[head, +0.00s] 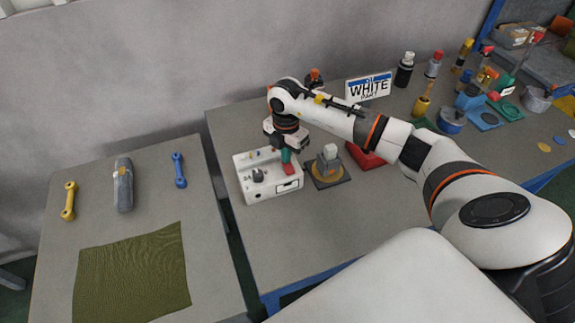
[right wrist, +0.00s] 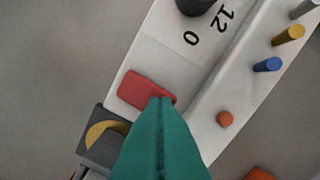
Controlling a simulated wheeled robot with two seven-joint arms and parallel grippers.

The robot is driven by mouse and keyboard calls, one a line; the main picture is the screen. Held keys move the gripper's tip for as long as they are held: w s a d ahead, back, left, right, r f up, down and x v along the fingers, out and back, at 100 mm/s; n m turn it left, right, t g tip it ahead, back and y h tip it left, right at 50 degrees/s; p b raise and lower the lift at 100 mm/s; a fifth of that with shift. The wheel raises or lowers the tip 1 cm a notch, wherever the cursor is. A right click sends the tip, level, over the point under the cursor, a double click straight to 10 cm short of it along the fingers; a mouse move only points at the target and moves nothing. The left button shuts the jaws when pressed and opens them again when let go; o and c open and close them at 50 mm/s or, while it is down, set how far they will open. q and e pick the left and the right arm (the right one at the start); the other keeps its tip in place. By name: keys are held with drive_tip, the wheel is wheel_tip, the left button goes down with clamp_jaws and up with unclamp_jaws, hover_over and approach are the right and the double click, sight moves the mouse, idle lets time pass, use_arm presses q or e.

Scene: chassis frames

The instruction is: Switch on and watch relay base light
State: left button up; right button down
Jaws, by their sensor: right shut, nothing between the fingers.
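A white box (head: 250,191) on the right-hand table carries a red switch (head: 289,169) and a dark dial knob (head: 258,175). The switch is also in the right wrist view (right wrist: 140,88), and the knob is at its top edge (right wrist: 193,5), near the marks 0 and 12. My right gripper (head: 286,157) has its teal fingers shut and empty, pointing down at the switch. The fingertips (right wrist: 160,100) overlap the switch's edge; I cannot tell whether they touch it. A dark base (head: 343,180) with a yellow disc and grey block stands right of the box. No lit lamp is clear.
Small coloured pegs (right wrist: 268,65) stand along the box's back. A red block (head: 366,158) lies under my right arm. A white sign (head: 368,87), bottles (head: 404,70) and tools crowd the back right.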

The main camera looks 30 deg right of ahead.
drive_tip(key=shift+f, duration=0.25)
drive_tip(key=shift+r, duration=0.1)
drive_tip(key=shift+r+p, duration=2.55)
drive_tip(key=shift+r, duration=0.95)
